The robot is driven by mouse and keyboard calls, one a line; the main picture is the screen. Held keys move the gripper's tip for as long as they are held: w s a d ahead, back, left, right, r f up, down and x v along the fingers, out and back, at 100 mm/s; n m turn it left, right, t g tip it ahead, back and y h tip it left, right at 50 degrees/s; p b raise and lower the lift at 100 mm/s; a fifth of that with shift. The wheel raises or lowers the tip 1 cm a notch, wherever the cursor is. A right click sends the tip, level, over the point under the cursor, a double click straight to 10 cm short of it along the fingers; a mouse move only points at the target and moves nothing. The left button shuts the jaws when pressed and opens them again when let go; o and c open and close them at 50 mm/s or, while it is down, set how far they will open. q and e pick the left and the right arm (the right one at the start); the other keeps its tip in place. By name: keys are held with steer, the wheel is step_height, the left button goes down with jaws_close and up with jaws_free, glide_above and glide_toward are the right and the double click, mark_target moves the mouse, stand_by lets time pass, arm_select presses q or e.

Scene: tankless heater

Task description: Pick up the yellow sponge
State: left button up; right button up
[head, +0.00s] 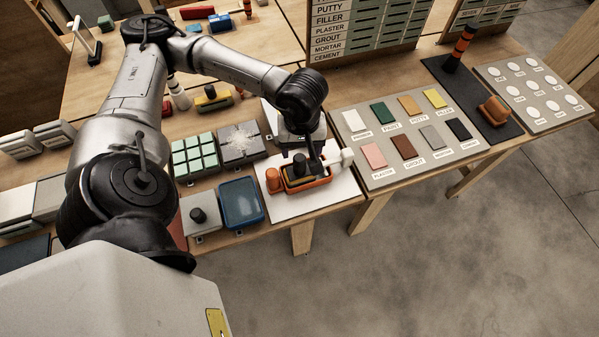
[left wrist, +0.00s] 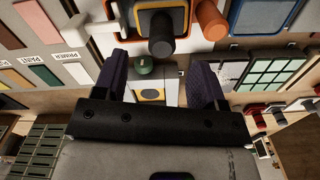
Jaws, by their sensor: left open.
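I cannot tell for certain which thing is the yellow sponge. In the head view, an orange-edged block (head: 306,183) with a black knob lies on a white board (head: 338,188), under my left gripper (head: 316,160). My left gripper (left wrist: 164,62) is open, with its two dark fingers apart and nothing held between them. My arm and hand partly hide the block in the head view. My right gripper is not in view.
An orange knob (head: 273,180) and a white-handled thing (head: 340,160) are close beside the block. A blue tray (head: 241,204) and a mint-green grid pad (head: 194,156) stand to the left. A board of colour samples (head: 372,178) is to the right. The table's front edge is near.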

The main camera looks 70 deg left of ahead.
mark_target(299, 158)
arm_select(q)
steer(key=shift+s+a+f+b, duration=0.1)
steer(key=shift+f+b, duration=0.15)
steer(key=shift+f, duration=1)
steer(key=shift+w+a+f+b, duration=0.1)
steer(key=shift+f+b, duration=0.1)
steer(key=shift+f, duration=1.1)
steer(key=shift+s+a+f+b, duration=0.1)
steer(key=shift+f+b, duration=0.15)
steer(key=shift+f, duration=1)
jaws_close()
